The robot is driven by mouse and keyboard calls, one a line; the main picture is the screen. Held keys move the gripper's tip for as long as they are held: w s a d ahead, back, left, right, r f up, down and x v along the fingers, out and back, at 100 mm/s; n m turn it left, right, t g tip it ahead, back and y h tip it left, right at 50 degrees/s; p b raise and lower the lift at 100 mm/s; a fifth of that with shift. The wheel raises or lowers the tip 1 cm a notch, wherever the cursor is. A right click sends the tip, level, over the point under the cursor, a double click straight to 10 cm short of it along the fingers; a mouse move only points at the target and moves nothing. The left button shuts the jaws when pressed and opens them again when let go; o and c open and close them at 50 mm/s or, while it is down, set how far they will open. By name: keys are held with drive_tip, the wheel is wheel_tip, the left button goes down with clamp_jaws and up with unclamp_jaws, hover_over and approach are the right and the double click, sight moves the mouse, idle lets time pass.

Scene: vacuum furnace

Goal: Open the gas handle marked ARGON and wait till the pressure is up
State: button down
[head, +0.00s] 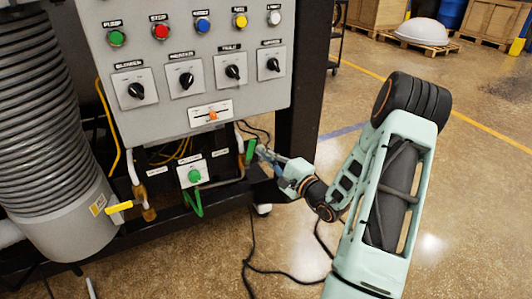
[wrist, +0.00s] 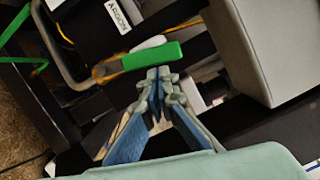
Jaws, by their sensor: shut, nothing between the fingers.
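The green gas handle (head: 250,151) is at the lower right of the grey control panel and stands nearly upright in the head view. In the wrist view the green handle (wrist: 151,56) lies across the picture, beside a white label reading ARGON (wrist: 117,15). My gripper (head: 263,151) is at the right side of the green handle. In the wrist view my gripper (wrist: 158,74) is shut and empty, its fingertips right at the handle's edge; I cannot tell whether they touch. A yellow handle (head: 119,207) points left at the lower left. No pressure reading is legible.
The grey panel (head: 190,60) carries coloured buttons, dark rotary knobs and an orange slider (head: 212,115). A small white box with a green knob (head: 194,176) sits below. A ribbed hose (head: 40,100) stands left. Black cables (head: 275,264) lie on the floor; the right floor is open.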

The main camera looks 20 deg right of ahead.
drive_tip(key=shift+a+r+n+g+b, duration=0.15)
drive_tip(key=shift+a+r+n+b, duration=0.15)
drive_tip(key=shift+a+n+b, duration=0.35)
drive_tip(key=shift+a+r+n+g+b, duration=0.15)
drive_tip(key=shift+a+r+n+b, duration=0.15)
drive_tip(key=shift+n+b, duration=0.65)
drive_tip(key=shift+d, duration=0.1)
drive_tip(key=s+d, duration=0.6)
drive_tip(key=s, duration=0.3)
drive_tip(key=shift+s+d, duration=0.3)
